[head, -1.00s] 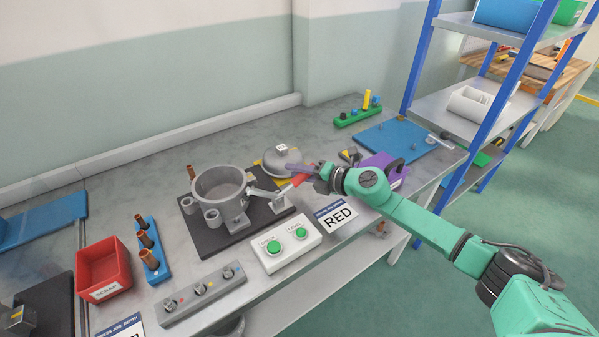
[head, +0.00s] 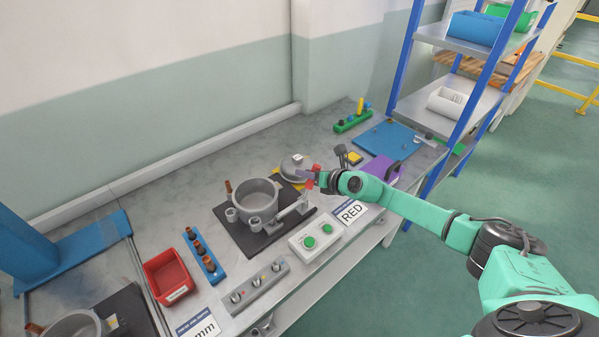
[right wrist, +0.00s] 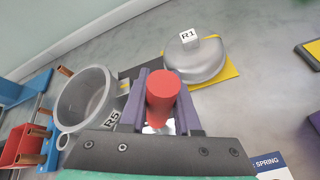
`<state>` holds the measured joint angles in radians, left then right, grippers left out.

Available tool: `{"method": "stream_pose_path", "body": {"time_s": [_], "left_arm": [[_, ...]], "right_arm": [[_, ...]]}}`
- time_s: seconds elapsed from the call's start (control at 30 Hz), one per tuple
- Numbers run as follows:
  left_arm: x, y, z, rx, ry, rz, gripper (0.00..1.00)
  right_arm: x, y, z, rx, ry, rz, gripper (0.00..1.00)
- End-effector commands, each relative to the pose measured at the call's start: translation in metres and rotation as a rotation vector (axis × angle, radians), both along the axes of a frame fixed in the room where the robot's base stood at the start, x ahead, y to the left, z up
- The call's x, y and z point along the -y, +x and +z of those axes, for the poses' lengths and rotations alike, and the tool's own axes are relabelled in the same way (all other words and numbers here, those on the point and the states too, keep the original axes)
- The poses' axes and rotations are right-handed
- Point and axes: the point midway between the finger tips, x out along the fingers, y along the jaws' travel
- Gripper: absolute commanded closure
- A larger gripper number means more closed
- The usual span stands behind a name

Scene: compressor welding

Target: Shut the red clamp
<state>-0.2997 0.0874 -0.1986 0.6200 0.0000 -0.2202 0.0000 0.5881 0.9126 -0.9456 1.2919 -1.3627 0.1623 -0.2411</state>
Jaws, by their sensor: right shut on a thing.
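The clamp's red handle (head: 308,186) stands beside the grey pot (head: 262,203) on a dark base plate. Its grey metal linkage (head: 289,212) lies to the right of the pot. My right gripper (head: 312,176) is at the handle. In the right wrist view, the round end of the red handle (right wrist: 163,92) sits between the purple fingers, and the gripper is shut on it. The clamp's lower parts are mostly hidden there by the handle and gripper. My left gripper is not in view.
A grey lid (head: 294,166) lies behind the handle on a yellow plate. A white box with green buttons (head: 317,239) and a RED sign (head: 350,212) are in front. A purple bin (head: 383,168) stands right of the gripper. A shelf rack (head: 452,103) stands farther right.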

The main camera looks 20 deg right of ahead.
Motion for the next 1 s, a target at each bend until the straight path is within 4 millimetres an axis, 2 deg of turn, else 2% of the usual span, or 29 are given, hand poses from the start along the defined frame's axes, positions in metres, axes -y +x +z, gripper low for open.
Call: {"method": "stream_pose_path", "body": {"time_s": [0.27,0.53,0.57,0.6,0.63,1.0], "left_arm": [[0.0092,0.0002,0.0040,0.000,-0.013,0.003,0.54],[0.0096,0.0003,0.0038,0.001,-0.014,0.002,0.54],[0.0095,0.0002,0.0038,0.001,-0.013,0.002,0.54],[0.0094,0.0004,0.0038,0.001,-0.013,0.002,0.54],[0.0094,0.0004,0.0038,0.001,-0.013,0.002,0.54],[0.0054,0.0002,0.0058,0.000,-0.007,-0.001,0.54]], "right_arm": [[0.0019,0.0001,0.0017,0.016,-0.036,0.006,1.00],[0.0011,0.0000,0.0013,0.016,-0.036,0.009,1.00],[0.0010,-0.0001,0.0014,0.016,-0.036,0.009,0.65],[0.0010,-0.0001,0.0014,0.016,-0.035,0.008,0.49],[0.0011,0.0000,0.0013,0.016,-0.035,0.008,0.39],[0.0038,-0.0024,0.0032,0.015,-0.035,0.005,0.39]]}}
